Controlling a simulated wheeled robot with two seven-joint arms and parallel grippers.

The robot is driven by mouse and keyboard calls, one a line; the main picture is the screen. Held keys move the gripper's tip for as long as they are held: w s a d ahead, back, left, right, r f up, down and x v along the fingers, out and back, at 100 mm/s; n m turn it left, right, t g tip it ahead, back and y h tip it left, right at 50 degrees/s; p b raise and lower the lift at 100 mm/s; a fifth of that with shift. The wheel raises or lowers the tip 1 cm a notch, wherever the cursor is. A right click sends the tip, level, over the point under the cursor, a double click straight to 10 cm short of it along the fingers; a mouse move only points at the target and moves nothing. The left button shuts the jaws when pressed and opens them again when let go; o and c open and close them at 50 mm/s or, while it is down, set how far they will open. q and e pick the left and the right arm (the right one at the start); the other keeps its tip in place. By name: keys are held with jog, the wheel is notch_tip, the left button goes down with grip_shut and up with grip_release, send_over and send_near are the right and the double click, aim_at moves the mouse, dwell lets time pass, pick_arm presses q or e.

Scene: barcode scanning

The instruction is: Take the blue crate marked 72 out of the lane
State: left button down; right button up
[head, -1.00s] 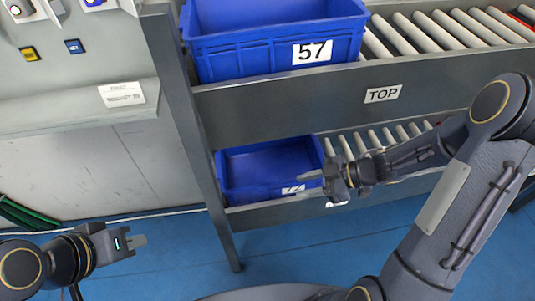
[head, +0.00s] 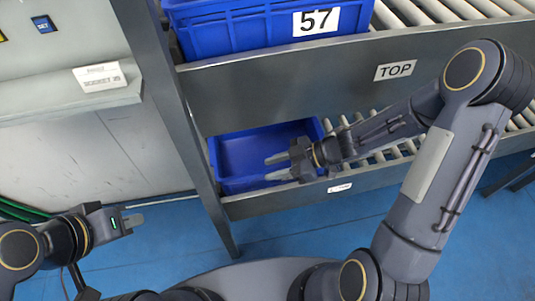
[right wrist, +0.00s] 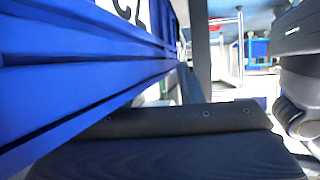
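A blue crate (head: 235,150) sits at the left end of the lower roller lane, and it appears empty. My right gripper (head: 272,167) is over its front right part in the head view, with two fingers apart. I cannot tell whether they touch the crate. The crate's front label is hidden in the head view. In the right wrist view a blue crate wall (right wrist: 75,75) fills the left side, with a cut-off white label (right wrist: 135,10) whose dark marking is only partly visible. My left gripper (head: 132,221) is at the lower left, away from the crate; its opening is unclear.
A blue crate marked 57 (head: 265,38) stands on the upper lane, above the lower one. The beam marked TOP (head: 300,80) and a grey post (head: 180,110) border the lower opening. Blue floor (head: 290,230) is open in front.

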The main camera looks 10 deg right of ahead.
grip_shut()
dwell(1.4)
